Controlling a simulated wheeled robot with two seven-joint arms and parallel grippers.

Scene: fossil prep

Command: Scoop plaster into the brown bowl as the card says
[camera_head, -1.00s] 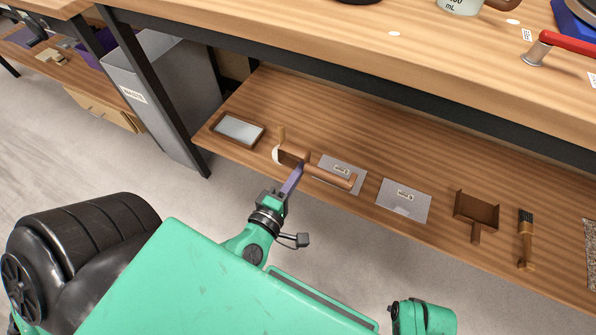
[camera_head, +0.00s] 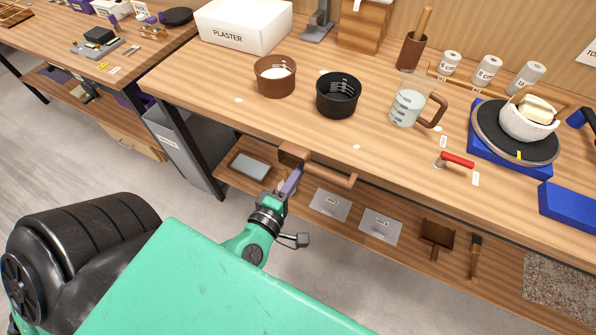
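The brown bowl (camera_head: 276,78) stands on the workbench, with something white inside. The white bin labelled PLASTER (camera_head: 243,27) stands behind it to the left. My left gripper (camera_head: 292,180) is shut on a wooden scoop (camera_head: 334,174), at the front edge of the bench. The scoop's head is at the left and its handle points right; it appears clear of the lower shelf. A white card (camera_head: 588,52) is cut off at the right edge; its text is not readable. My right gripper is out of view.
A turntable (camera_head: 487,140) is at the right. The lower shelf (camera_head: 310,225) holds a brush (camera_head: 475,256) and a dustpan-like tool (camera_head: 437,236).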

